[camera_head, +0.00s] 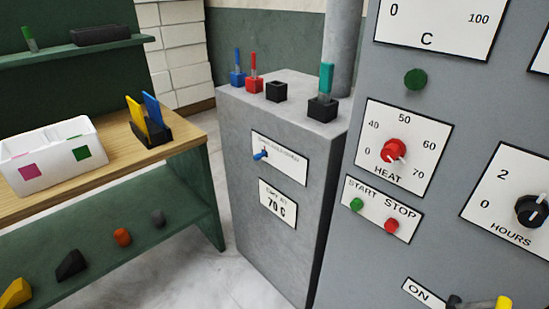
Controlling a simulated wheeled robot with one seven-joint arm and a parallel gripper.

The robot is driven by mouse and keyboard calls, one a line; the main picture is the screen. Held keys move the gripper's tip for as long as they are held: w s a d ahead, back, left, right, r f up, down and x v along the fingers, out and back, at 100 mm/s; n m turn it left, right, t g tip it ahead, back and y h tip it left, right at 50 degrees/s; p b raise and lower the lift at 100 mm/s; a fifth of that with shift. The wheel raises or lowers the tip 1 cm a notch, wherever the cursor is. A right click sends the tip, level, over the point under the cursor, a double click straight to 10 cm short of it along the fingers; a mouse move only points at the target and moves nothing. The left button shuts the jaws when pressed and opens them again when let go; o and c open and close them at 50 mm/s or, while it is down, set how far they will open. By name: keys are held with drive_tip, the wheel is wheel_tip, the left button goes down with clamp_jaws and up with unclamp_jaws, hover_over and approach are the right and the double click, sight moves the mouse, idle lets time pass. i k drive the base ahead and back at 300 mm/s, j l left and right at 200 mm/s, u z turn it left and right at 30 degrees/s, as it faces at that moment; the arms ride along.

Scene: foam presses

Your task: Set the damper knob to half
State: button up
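A small blue knob or lever (260,155) sits on a white label plate (279,157) on the front of the grey cabinet. It is at the left part of the plate and sticks out to the left. The lettering along the top of the plate is too small to read surely, so I cannot tell its exact setting. No plate in view clearly reads "damper". My gripper is not in view.
The grey cabinet (262,211) carries a 70 C plate and several coloured holders on top. The control panel (344,247) at right has a red HEAT knob (394,149) and a black HOURS knob (531,210). A wooden bench (108,162) with a white bin stands at left.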

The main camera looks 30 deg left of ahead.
sight(256, 157)
drive_tip(key=i+u, duration=0.35)
drive_tip(key=i, duration=0.15)
drive_tip(key=i+u, duration=0.3)
drive_tip(key=i, duration=0.15)
